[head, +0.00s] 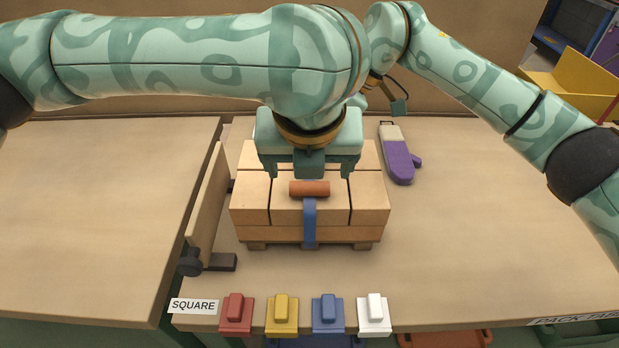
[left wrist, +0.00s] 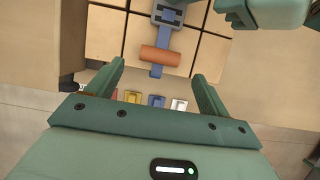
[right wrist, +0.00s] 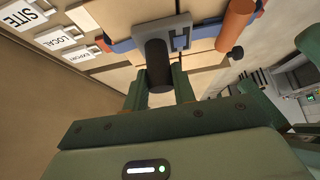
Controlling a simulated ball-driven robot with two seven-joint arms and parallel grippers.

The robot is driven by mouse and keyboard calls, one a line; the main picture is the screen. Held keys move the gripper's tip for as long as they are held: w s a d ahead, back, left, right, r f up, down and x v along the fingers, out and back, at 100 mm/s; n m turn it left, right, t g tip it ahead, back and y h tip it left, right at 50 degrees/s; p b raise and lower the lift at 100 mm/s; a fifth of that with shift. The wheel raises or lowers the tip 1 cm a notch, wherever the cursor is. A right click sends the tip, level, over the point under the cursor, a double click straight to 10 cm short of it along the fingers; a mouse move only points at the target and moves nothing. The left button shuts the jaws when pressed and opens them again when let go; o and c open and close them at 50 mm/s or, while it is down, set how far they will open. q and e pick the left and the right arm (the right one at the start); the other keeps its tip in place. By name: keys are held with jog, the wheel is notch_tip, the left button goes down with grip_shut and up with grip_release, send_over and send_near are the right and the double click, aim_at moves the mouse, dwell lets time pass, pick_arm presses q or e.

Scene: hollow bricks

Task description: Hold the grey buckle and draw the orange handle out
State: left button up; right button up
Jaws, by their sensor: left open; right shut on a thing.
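The orange handle (head: 309,188) is a short cylinder across a blue strap (head: 309,225) on the near top edge of the brick stack; it also shows in the left wrist view (left wrist: 160,56). My left gripper (head: 309,173) is open above and just behind it. In the left wrist view the handle appears beyond the open fingertips, with nothing held. The grey buckle (right wrist: 191,34) sits on the strap and shows in the left wrist view (left wrist: 180,13). My right gripper (right wrist: 160,88) is shut on the buckle's dark grip (right wrist: 159,65). The left arm hides buckle and right gripper in the head view.
The brick stack (head: 247,190) stands on a pallet with an upright board (head: 207,205) at its left. Red, yellow, blue and white blocks line the front edge. A purple mitt (head: 399,160) lies behind right. The table at right is largely clear.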

aim_at(310, 184)
pick_arm(q)
jog(key=x, duration=0.6)
jog(key=c, duration=1.1)
jog(key=s, duration=0.7)
jog(key=shift+d, duration=0.1)
jog(key=o, duration=1.1)
jog(key=shift+r, duration=0.1)
jog(key=v, duration=1.1)
jog(key=shift+s+r, duration=0.2)
jog(key=shift+r, duration=0.15)
